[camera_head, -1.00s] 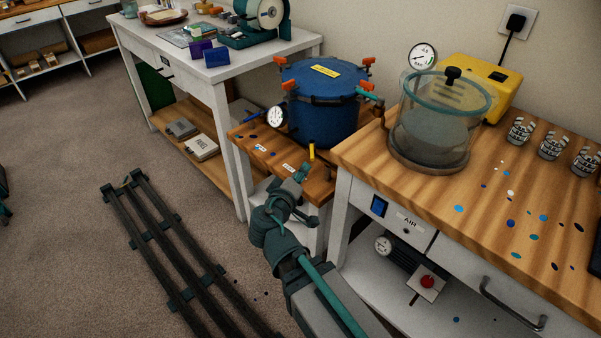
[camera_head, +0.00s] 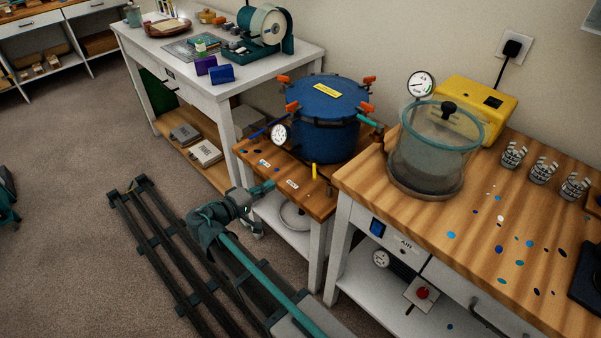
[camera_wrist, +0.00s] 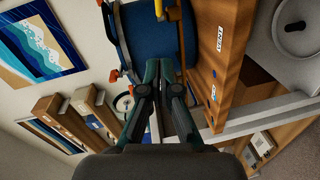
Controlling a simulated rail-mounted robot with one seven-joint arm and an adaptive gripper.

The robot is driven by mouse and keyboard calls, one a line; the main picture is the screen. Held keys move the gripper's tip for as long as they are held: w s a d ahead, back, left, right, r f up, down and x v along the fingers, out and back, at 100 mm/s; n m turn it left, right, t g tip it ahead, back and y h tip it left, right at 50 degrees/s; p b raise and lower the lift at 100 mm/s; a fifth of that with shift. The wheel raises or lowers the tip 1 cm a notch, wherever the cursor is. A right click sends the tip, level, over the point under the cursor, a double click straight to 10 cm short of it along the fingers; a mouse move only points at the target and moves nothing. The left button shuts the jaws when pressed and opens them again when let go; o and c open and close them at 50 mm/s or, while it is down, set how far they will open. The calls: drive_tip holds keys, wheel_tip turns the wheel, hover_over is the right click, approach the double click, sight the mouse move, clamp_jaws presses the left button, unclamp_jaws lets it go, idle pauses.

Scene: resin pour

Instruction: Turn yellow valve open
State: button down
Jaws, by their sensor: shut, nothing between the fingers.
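The yellow valve handle (camera_head: 314,171) shows as a short upright bar at the front of the blue pressure pot (camera_head: 322,130), above the small wooden-topped stand. In the wrist view the yellow handle (camera_wrist: 159,10) is at the top edge, partly cut off, against the blue pot (camera_wrist: 150,40). My gripper (camera_head: 271,186) is to the left of the handle and a little lower in the head view, clear of it. In the wrist view my gripper (camera_wrist: 165,68) has its fingers together and empty, pointing towards the pot side.
The wooden stand top (camera_head: 260,172) has labels and paint spots. A pressure gauge (camera_head: 279,135) is on the pot's left. The wooden bench (camera_head: 430,220) with a clear vacuum chamber (camera_head: 432,150) stands to the right. A white table (camera_head: 217,93) is behind left. Floor at left is open beside dark rails.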

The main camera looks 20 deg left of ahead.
drive_tip(key=p, duration=0.2)
approach(313, 168)
drive_tip(key=w, duration=0.4)
drive_tip(key=shift+d+f, duration=0.35)
drive_tip(key=shift+d, duration=0.5)
drive_tip(key=shift+w+d+f, duration=0.2)
drive_tip(key=shift+w+d, duration=0.05)
drive_tip(key=shift+d, duration=0.25)
drive_tip(key=shift+d, duration=0.1)
